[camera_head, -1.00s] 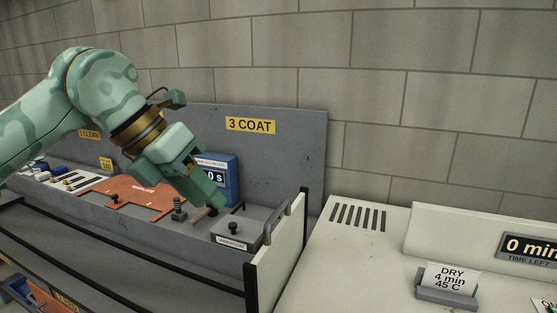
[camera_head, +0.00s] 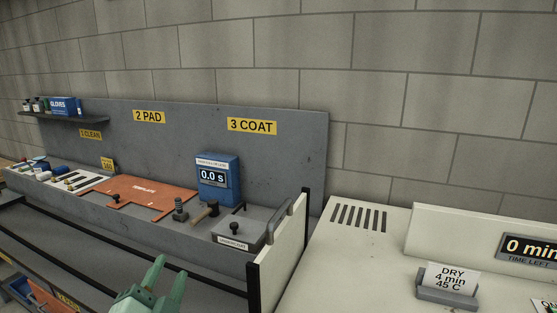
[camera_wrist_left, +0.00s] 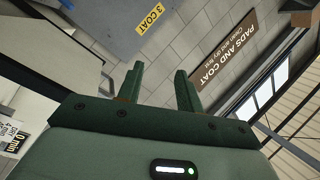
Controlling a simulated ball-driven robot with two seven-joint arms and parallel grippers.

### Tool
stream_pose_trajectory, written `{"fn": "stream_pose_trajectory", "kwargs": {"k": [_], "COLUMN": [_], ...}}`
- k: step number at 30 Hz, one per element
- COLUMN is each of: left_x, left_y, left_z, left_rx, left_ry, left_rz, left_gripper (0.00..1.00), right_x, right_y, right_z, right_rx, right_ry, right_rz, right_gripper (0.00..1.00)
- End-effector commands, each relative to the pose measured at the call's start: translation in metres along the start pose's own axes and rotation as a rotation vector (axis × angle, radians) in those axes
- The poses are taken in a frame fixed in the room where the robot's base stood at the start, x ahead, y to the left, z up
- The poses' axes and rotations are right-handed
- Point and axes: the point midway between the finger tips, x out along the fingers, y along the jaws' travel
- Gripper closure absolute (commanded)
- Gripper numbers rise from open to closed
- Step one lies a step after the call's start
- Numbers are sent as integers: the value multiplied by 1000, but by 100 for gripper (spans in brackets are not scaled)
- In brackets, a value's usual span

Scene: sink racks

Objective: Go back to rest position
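My left gripper (camera_head: 155,272) shows at the bottom of the head view, low in front of the bench, with only its fingers and part of its body in frame. In the left wrist view its two green fingers (camera_wrist_left: 158,84) stand apart with nothing between them, so it is open and empty. It touches nothing that I can see. My right gripper is in neither view.
A grey bench holds an orange template (camera_head: 140,193), a blue timer box (camera_head: 218,178) reading 0.0 s and a grey lidded box (camera_head: 243,228). A cream panel (camera_head: 277,250) with black posts stands right of it. A cream dryer (camera_head: 345,262) fills the right side.

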Motion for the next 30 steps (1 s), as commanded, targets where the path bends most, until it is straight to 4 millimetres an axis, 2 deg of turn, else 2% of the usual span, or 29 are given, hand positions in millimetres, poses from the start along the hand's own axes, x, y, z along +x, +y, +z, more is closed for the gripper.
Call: {"fn": "stream_pose_trajectory", "kwargs": {"k": [1,3,6,9,15,18,23,26,29,30], "left_x": [-19,-48,-90,-134,-219,-214,-225,-243,-275,-293], "left_y": [16,35,55,69,85,137,214,271,336,363], "left_z": [36,78,122,155,198,223,262,292,328,344], "left_rx": [-16,-22,-16,0,45,15,-42,-91,-157,-189], "left_ry": [-146,-324,-526,-693,-962,-954,-969,-990,-1026,-1047], "left_rz": [66,150,261,363,555,605,695,759,828,856], "left_gripper": [64,64,64,64,64,64,64,64,64,64], "right_x": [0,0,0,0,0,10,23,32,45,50], "right_y": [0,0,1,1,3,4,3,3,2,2], "right_z": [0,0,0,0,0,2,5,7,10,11], "right_rx": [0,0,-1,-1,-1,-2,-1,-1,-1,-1], "right_ry": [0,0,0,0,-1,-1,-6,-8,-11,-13], "right_rz": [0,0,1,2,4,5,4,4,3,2], "right_gripper": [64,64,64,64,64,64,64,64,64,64]}}
